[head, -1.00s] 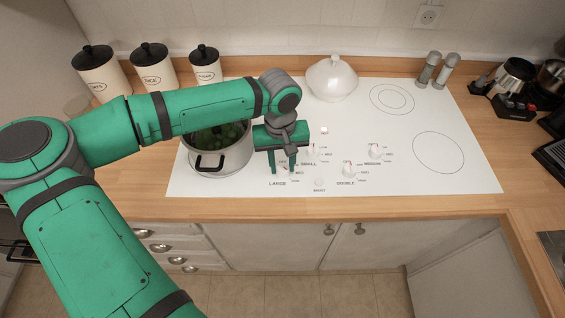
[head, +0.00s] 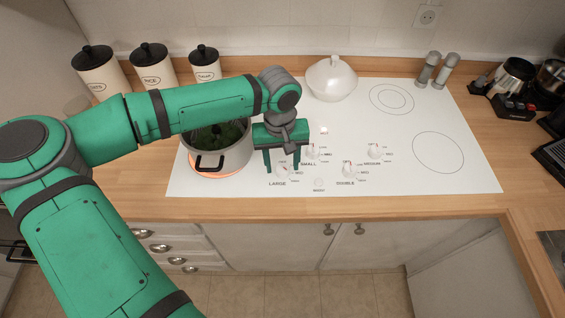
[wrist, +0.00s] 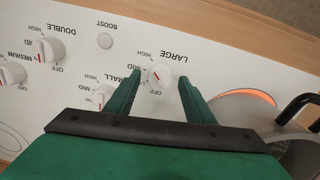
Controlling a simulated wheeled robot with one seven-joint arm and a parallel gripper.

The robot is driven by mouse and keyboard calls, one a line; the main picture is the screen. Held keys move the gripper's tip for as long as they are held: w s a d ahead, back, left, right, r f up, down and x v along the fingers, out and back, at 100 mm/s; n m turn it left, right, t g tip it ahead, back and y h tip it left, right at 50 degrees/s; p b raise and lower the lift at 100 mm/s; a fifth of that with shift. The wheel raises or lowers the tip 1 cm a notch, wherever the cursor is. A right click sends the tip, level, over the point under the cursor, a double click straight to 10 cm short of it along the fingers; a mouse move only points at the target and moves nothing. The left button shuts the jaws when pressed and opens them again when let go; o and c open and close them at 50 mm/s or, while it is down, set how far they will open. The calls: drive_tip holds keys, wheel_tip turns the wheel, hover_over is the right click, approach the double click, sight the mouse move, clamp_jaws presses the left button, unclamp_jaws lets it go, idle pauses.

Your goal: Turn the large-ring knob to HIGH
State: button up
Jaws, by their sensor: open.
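The large-ring knob (wrist: 160,76) is white with a red mark, beside the word LARGE in the wrist view. It also shows in the head view (head: 282,171). The exact setting its mark points to is hard to tell. My gripper (head: 283,167) is open above it, pointing down. In the wrist view the two green fingers stand apart on either side of the knob, with gaps visible. The ring under the pot (head: 215,177) glows orange.
A pot (head: 222,157) with green contents stands close left of my gripper. The small (head: 312,151), double (head: 349,169) and medium (head: 375,151) knobs lie to the right. A white lidded dish (head: 331,79) stands behind.

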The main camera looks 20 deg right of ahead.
sight(281, 166)
wheel_tip(281, 166, up, 10)
drive_tip(key=shift+a, duration=0.15)
idle(0.3)
drive_tip(key=shift+r, duration=0.1)
